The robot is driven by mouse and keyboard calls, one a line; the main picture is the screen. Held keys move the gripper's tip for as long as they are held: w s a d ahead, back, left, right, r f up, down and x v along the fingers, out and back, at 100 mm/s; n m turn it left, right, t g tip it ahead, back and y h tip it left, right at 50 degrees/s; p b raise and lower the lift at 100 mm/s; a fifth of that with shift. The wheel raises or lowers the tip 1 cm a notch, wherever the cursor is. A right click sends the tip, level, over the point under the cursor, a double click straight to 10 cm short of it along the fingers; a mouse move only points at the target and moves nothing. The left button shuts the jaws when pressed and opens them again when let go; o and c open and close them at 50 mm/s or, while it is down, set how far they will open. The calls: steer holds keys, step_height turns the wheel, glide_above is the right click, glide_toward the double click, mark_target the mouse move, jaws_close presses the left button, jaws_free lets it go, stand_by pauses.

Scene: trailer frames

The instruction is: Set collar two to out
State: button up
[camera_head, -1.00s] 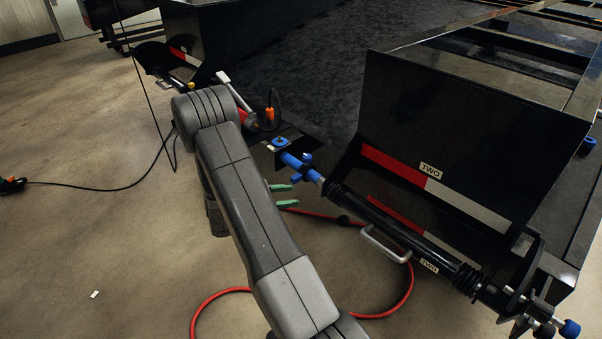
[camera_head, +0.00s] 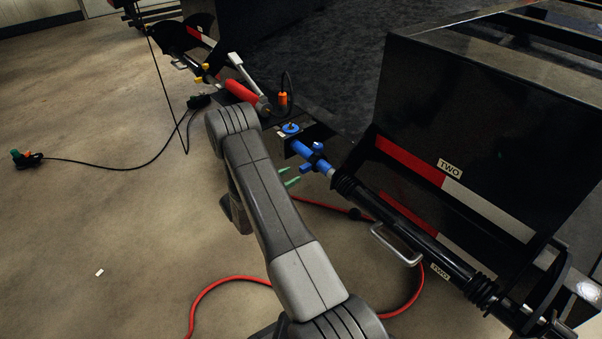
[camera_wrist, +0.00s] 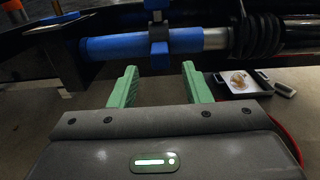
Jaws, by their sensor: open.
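The black drawbar labelled TWO (camera_head: 402,230) carries a blue collar (camera_head: 312,156) with a blue winged handle near its left end, beside a bare silver shaft and a black bellows. In the wrist view the blue collar (camera_wrist: 159,50) lies across the top, with its upright blue wing in the middle. My gripper (camera_wrist: 160,72) is open, with green fingers just below and in front of the collar, one to each side of the wing. Nothing is between the fingers. In the head view my gripper (camera_head: 291,177) shows beside the collar; my arm hides part of it.
A silver grab handle (camera_head: 395,246) sticks out from the drawbar. A red hose (camera_head: 235,279) loops over the floor below. The concrete floor at left is mostly clear.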

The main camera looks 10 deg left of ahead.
mark_target(301, 170)
steer(key=shift+b+x, duration=0.45)
steer(key=shift+x, duration=2.25)
jaws_close()
